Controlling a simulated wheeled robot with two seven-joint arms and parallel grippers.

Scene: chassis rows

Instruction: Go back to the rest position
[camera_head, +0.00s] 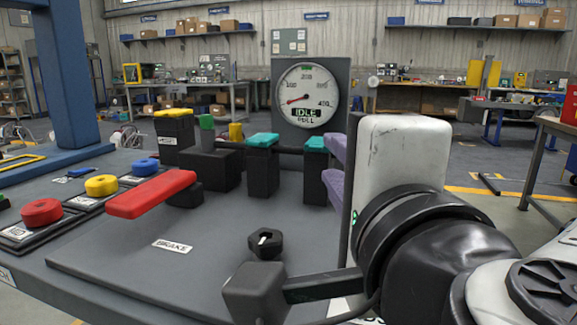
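My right arm comes in from the lower right, with a black wrist joint and a white housing in the foreground. At the left edge of the housing, two purple finger pieces of my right gripper (335,168) stick out, one above the other, apart and with nothing seen between them. They are in front of the right end of the control bench and just right of a teal-topped block (316,145). The rest of the gripper is hidden behind the housing. My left gripper is not in view.
The grey bench (200,265) carries a red brake lever (152,194), red (41,212), yellow (101,185) and blue (145,166) knobs, a black knob (265,242) and a dial gauge (306,95). A dark grey block (255,290) is near my wrist. A blue post (68,75) stands left.

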